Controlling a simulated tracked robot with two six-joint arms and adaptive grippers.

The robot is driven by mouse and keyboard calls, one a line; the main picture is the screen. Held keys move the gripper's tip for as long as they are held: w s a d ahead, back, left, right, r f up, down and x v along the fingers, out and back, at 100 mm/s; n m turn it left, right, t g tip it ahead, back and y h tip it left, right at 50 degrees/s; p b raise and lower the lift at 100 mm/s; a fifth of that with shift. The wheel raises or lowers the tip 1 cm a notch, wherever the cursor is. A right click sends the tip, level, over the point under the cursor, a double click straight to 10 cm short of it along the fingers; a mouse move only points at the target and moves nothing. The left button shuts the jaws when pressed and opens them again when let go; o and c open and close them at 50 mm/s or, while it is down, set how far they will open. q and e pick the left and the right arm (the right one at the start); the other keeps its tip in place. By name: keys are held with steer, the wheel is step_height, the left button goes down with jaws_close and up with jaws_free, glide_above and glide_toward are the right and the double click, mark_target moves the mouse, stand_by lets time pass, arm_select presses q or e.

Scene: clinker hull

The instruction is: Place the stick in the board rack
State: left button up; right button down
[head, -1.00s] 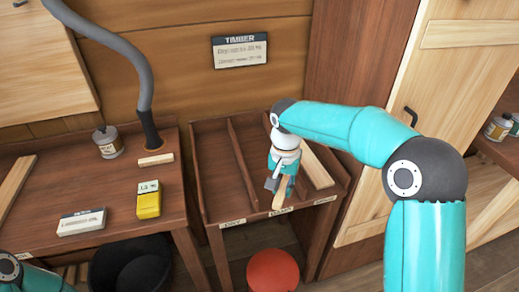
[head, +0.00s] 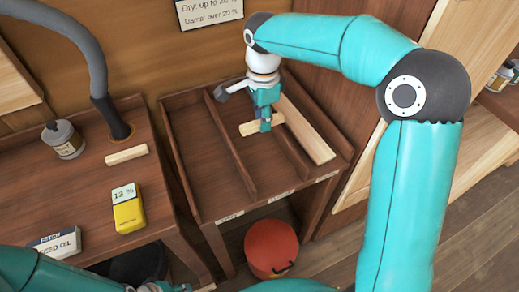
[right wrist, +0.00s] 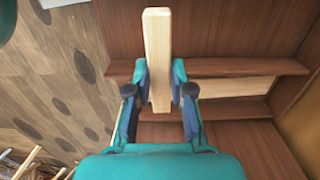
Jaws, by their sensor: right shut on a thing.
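My right gripper (head: 266,122) is shut on a pale wooden stick (head: 249,128). In the right wrist view the stick (right wrist: 157,60) sits between both fingers (right wrist: 160,85). The board rack (head: 205,165) is a brown wooden tray with dividers and labels along its front edge. The stick is over the rack's middle compartment, lying crosswise, its right end near the right divider. I cannot tell whether it touches the rack. My left gripper (head: 162,287) shows only partly at the bottom edge; its jaws are unclear.
A longer pale board (head: 308,132) lies in the rack's right compartment. On the left bench are another short stick (head: 127,154), a yellow moisture meter (head: 129,209), a jar (head: 63,140) and a grey hose (head: 95,70). A red bucket (head: 271,248) stands below the rack.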

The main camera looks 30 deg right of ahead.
mark_target(263, 160)
step_height(263, 160, down, 14)
steer(key=shift+s+d+f, duration=0.1)
steer(key=shift+d+f, duration=0.05)
steer(key=shift+f, duration=0.1)
stand_by(0.3)
steer(key=shift+f, duration=0.2)
steer(key=c, duration=1)
jaws_free()
steer(key=shift+r, duration=0.1)
step_height(263, 160, up, 12)
steer(key=shift+r, duration=0.15)
